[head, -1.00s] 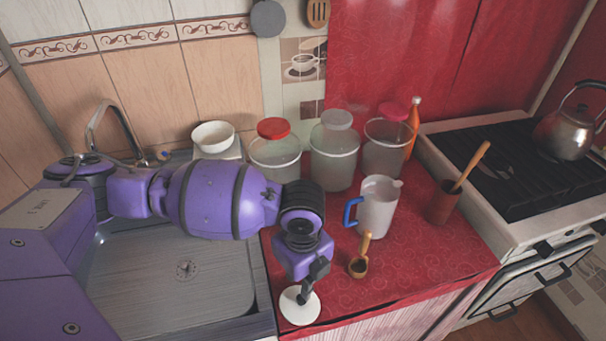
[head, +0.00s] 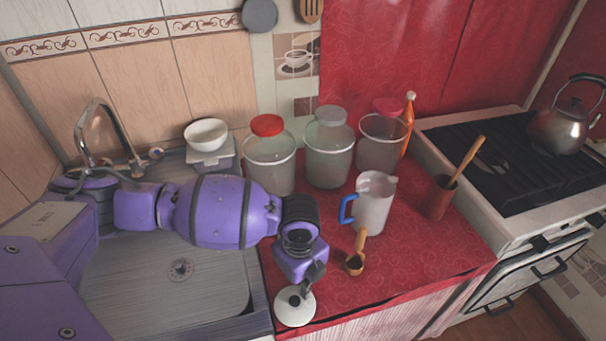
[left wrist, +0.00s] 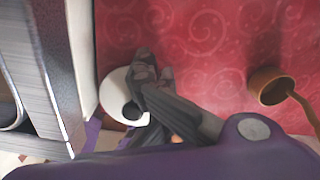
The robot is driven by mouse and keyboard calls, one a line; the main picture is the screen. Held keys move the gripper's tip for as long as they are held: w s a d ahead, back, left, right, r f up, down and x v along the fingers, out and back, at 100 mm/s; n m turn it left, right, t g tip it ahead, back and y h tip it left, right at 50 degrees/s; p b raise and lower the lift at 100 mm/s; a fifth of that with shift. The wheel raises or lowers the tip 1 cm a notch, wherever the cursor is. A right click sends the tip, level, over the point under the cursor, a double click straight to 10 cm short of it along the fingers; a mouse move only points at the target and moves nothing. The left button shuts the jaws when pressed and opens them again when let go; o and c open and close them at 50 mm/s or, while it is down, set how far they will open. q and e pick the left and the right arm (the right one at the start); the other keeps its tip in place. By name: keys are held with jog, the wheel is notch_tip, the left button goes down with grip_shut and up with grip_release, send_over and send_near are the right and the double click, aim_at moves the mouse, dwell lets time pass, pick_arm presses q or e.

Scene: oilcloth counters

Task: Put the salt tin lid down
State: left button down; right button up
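The salt tin lid (head: 294,311), a white disc with a black knob, is at the front left corner of the red counter. In the left wrist view the lid (left wrist: 112,92) lies by the counter's edge, its knob uncovered. Whether part of it overhangs cannot be told. My left gripper (head: 311,281) is just behind and right of the knob. In the left wrist view its fingertips (left wrist: 156,68) are beside the knob, with a small gap between them and nothing visible in it. My right gripper is out of view.
The sink (head: 165,290) is at the left, the stove (head: 510,175) at the right. The counter's front right is clear.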

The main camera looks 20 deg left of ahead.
pick_arm(q)
jog(key=c, duration=2.5)
grip_release()
jog(key=o, duration=0.9)
jog(key=shift+f, duration=0.15)
jog(key=shift+c, duration=0.2)
jog(key=o, duration=1.3)
jog(key=shift+o, duration=0.2)
jog(key=shift+r, duration=0.2)
